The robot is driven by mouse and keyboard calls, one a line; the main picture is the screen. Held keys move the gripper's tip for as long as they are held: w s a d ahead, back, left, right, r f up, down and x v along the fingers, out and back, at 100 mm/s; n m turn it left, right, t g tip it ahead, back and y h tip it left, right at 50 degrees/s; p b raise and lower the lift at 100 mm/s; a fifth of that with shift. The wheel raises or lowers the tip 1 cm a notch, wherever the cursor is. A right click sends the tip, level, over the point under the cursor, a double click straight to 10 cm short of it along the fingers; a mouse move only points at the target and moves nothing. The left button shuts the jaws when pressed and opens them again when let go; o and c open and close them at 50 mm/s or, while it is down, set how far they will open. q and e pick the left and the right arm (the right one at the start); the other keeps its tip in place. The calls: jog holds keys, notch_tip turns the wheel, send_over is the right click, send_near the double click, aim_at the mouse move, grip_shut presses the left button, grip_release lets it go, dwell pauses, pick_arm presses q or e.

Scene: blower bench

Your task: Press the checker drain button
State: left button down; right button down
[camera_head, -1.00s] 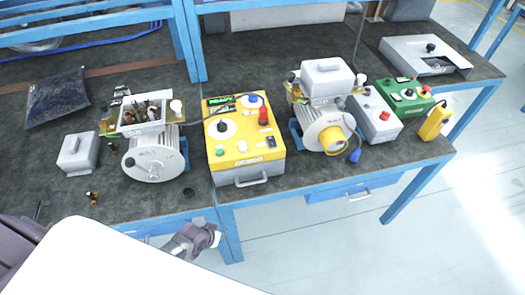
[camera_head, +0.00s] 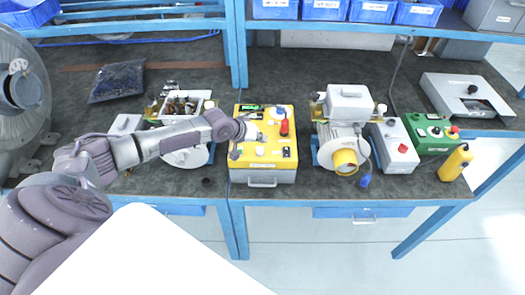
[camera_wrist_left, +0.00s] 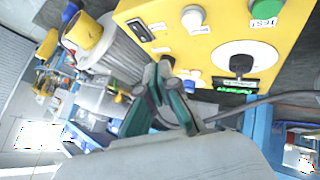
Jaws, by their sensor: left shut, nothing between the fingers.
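The checker is a yellow box (camera_head: 262,176) on the bench with a grey front handle. Its panel, close up in the left wrist view (camera_wrist_left: 215,40), has a white button (camera_wrist_left: 193,17), a green button (camera_wrist_left: 265,10), a black knob on a white dial (camera_wrist_left: 240,64) and a lit green display (camera_wrist_left: 236,90). The labels are too small to tell which button is drain. My left gripper (camera_head: 254,131) is shut and empty over the panel's left-middle part. In the left wrist view its fingertips (camera_wrist_left: 165,68) are close to the panel; contact cannot be told. My right gripper is not in view.
A motor unit with a yellow port (camera_head: 345,160) stands right of the checker, then a grey box with a red button (camera_head: 398,148) and a green box (camera_head: 428,132). Another motor (camera_head: 190,157) is under my left arm. A black cable runs behind the checker.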

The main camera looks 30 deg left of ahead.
aim_at(258, 152)
pick_arm(q)
jog(key=shift+n, duration=0.5)
jog(key=r, duration=0.1)
jog(key=a+r, duration=0.1)
jog(key=r, duration=0.1)
jog(key=shift+w+a+r, duration=0.35)
jog(key=shift+w, duration=0.05)
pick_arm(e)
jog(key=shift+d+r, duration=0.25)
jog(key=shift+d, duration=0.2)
pick_arm(q)
jog(key=shift+f, duration=0.1)
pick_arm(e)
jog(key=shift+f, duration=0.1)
